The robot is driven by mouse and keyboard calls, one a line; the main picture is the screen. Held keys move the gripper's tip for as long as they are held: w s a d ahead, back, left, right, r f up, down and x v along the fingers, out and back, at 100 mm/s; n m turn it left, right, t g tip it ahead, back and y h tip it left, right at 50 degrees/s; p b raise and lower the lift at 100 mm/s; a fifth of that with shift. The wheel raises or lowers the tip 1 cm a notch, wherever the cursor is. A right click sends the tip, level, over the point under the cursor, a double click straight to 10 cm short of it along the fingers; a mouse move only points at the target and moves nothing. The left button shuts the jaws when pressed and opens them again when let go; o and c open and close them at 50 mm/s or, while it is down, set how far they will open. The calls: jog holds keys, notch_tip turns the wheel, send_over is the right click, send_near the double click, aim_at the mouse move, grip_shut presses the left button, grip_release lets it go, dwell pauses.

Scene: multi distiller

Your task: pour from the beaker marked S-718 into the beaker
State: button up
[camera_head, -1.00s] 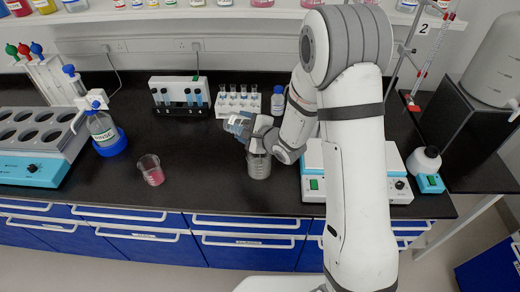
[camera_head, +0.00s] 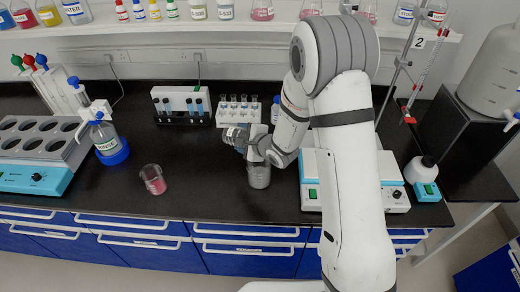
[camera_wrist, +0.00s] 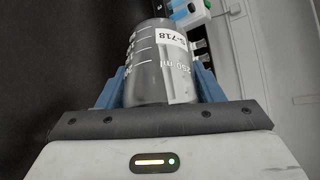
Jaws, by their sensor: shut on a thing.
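The beaker marked S-718 (camera_wrist: 160,65) fills the middle of the wrist view, with its label and 250 ml scale showing. It holds grey contents. My gripper (camera_wrist: 155,85) is shut on it, with a blue finger on each side. In the head view this beaker (camera_head: 259,177) looks upright near the front of the black bench, and my gripper (camera_head: 253,152) is at its upper part. I cannot tell whether its base touches the bench. Another beaker (camera_head: 153,179), with pink liquid in the bottom, stands upright on the bench to the left, apart from my gripper.
Tube racks (camera_head: 183,107) (camera_head: 239,109) stand behind. A balance-like device (camera_head: 311,180) is close on the right. The bench between the two beakers is clear.

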jog(key=shift+w+a+r+h, duration=0.15)
jog(key=shift+w+a+h, duration=0.15)
jog(key=shift+a, duration=0.35)
jog(key=shift+f+g, duration=0.3)
jog(key=shift+f, duration=0.1)
jog(key=shift+h+p, duration=0.4)
jog(key=shift+w+a+f+n+g+h, duration=0.1)
jog(key=shift+a+f+n+g+h, duration=0.15)
jog(key=shift+g+h, duration=0.2)
jog(key=shift+w+f+n+g+h, duration=0.1)
jog(key=shift+f+n+g+h, duration=0.05)
jog(key=shift+f+g+h, duration=0.25)
jog(key=shift+a+r+g+h, duration=0.1)
jog(key=shift+r+g+h, duration=0.2)
jog(key=shift+g+h, duration=0.4)
jog(key=shift+w+a+f+n+g+h, duration=0.2)
jog(key=shift+f+n+g+h, duration=0.15)
jog(key=shift+h, duration=0.4)
jog(key=shift+f+b, duration=0.6)
jog(key=shift+b, duration=0.15)
jog(key=w+a+f+n+g+h+b, duration=0.1)
jog(key=w+a+f+g+h+b, duration=0.1)
jog(key=a+f+g+h+b, duration=0.1)
jog(key=shift+w+a+f+g+h+b, duration=0.3)
jog(key=shift+a+f+h+b, duration=0.4)
jog(key=shift+f+h+b, duration=0.8)
jog(key=shift+r+b, duration=0.35)
jog(key=shift+b, duration=0.05)
jog(key=shift+f, duration=0.1)
